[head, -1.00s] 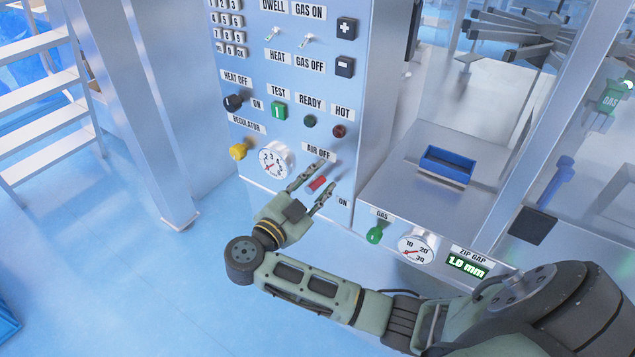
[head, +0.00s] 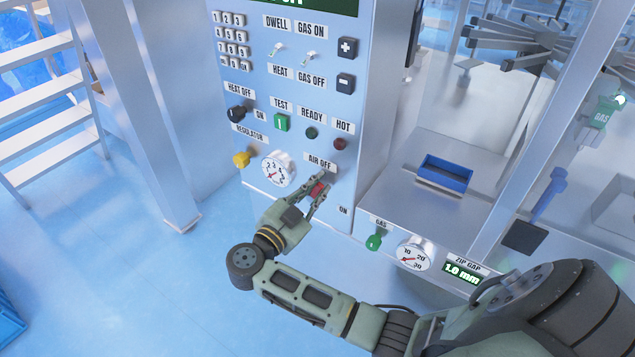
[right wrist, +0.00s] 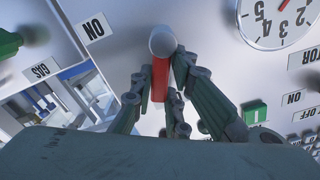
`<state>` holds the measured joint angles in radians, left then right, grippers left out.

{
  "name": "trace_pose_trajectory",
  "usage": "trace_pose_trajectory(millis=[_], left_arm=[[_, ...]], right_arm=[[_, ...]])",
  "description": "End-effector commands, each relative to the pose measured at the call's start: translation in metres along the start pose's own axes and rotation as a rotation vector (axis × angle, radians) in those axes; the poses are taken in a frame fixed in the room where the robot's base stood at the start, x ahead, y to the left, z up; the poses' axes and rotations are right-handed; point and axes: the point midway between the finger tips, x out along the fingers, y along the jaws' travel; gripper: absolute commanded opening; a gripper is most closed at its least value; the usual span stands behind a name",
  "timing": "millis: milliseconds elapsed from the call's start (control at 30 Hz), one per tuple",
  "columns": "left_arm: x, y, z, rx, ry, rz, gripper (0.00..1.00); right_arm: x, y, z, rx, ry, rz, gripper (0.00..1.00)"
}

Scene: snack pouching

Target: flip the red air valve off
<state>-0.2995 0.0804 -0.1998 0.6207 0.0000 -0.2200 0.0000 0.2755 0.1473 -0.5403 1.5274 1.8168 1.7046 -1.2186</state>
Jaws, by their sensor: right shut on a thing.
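The red air valve (head: 318,190) is a small red lever on the lower part of the blue-white control panel, between the AIR OFF label (head: 320,163) and the ON label (head: 343,210). My right gripper (head: 319,188) has its fingers on either side of the lever and is shut on it. In the right wrist view the red lever (right wrist: 160,80) with a pale round end (right wrist: 162,41) sits between the fingers. The gripper partly hides the lever in the head view. My left gripper is out of view.
A yellow regulator knob (head: 241,159) and a round gauge (head: 278,169) are left of the valve. A green gas knob (head: 374,241) and another gauge (head: 414,254) are on the right. A blue tray (head: 444,174) sits on the metal surface. Open floor lies left.

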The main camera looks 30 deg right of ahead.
Motion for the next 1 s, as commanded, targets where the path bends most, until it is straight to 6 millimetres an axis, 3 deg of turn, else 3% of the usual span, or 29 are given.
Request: trace_pose_trajectory(millis=[33,100,400,700,1000], left_arm=[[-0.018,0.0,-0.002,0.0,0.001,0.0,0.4],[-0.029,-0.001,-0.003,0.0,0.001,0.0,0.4],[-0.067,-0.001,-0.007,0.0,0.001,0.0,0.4],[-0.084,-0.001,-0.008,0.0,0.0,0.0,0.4],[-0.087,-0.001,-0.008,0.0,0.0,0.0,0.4]], right_arm=[[-0.003,0.002,-0.002,-0.05,-0.012,0.015,0.0],[-0.003,-0.001,-0.002,-0.099,-0.013,0.015,0.0],[-0.003,-0.007,0.002,-0.318,-0.015,0.015,0.0],[-0.002,-0.011,0.007,-0.46,-0.014,0.014,0.0],[-0.002,-0.011,0.01,-0.502,-0.013,0.014,0.0]])
